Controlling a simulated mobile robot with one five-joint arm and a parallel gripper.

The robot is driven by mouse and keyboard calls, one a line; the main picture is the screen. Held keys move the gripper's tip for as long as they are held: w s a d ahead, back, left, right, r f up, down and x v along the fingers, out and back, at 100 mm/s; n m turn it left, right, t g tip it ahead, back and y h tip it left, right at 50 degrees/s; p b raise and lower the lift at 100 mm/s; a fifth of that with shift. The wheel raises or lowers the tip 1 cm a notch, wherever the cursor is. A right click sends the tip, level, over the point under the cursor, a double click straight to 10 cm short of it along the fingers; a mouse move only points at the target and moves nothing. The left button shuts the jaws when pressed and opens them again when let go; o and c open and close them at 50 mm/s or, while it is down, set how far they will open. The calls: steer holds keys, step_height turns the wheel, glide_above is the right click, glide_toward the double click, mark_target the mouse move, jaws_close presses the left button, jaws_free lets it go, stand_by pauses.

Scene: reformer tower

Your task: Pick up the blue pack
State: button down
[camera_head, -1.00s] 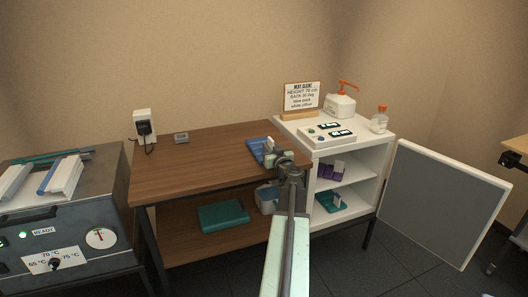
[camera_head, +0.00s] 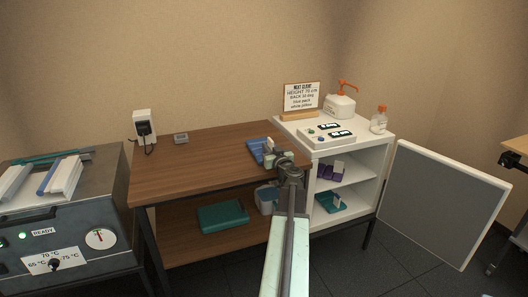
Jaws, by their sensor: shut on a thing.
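The blue pack (camera_head: 258,150) is at the right end of the brown wooden table top, at its edge by the white cabinet. It looks flat, with a small white piece on its right part. My gripper (camera_head: 274,158) is at the right side of the pack, shut on it. My arm comes up from the bottom of the view and hides the table edge below the gripper. Whether the pack touches the table top cannot be told.
A white cabinet (camera_head: 362,148) stands right of the table, its grey door (camera_head: 440,200) swung open. A bottle with an orange pump (camera_head: 340,106) and a sign (camera_head: 301,97) stand on it. A heater unit (camera_head: 60,225) is at left. The table's middle is clear.

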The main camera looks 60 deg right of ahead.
steer(key=shift+r+p, duration=0.6)
step_height(320, 180, up, 3)
steer(key=p, duration=0.3)
steer(key=shift+r, duration=0.15)
steer(key=s+a, duration=0.1)
steer(key=s, duration=1.5)
steer(key=shift+a+r+p, duration=0.2)
steer(key=shift+r+p, duration=0.15)
steer(key=shift+p, duration=0.1)
